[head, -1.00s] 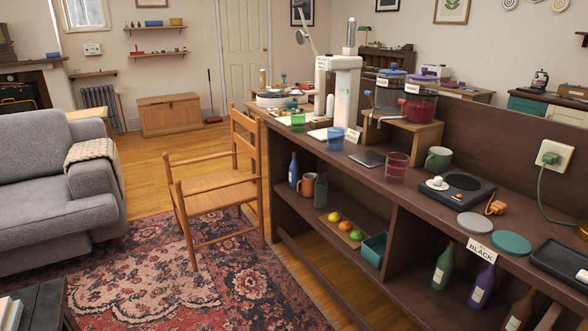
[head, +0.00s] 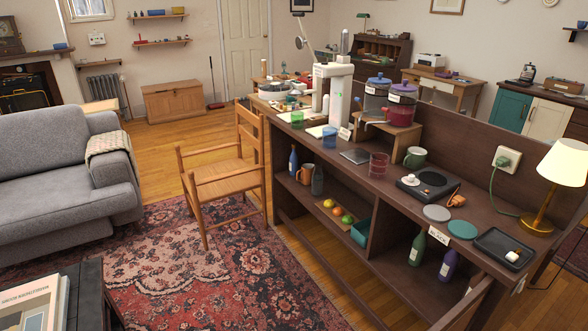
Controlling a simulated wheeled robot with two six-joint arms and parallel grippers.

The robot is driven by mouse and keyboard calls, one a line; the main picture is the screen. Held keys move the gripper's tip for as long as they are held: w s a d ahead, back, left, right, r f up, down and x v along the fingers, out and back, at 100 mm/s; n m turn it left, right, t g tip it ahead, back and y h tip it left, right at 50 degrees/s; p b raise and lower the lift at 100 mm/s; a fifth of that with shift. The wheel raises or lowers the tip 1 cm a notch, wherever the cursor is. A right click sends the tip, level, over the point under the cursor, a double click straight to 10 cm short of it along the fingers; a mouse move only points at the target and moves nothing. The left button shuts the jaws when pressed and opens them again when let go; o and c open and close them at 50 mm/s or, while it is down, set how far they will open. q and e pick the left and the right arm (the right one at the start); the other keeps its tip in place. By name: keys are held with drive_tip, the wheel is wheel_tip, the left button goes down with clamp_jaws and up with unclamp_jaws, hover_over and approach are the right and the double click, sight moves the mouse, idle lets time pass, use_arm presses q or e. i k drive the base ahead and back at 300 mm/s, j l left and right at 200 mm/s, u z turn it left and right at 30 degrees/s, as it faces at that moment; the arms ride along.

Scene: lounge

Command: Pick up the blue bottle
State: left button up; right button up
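The blue bottle (head: 293,161) stands upright on the open shelf under the long dark counter, at the shelf's far left end. It is dark blue with a pale label and looks small from here. An orange-brown mug (head: 307,174) and a grey bottle (head: 318,181) stand just to its right. Neither of my grippers is in view.
A wooden armchair (head: 221,170) stands left of the shelf, close to the blue bottle's end. A black table with books (head: 88,300) is at the lower left. A green bottle (head: 418,248) and a purple bottle (head: 447,266) stand lower right. The patterned rug (head: 220,270) has free room.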

sight(293, 159)
drive_tip(key=k+z, duration=0.2)
drive_tip(key=z, duration=1)
drive_tip(key=i+j+z, duration=0.1)
drive_tip(key=j, duration=0.2)
drive_tip(key=i+j+z, duration=0.25)
drive_tip(key=j, duration=0.4)
drive_tip(key=i+j+z, duration=0.15)
drive_tip(key=j, duration=0.2)
drive_tip(key=i+j+z, duration=0.1)
drive_tip(key=j, duration=0.25)
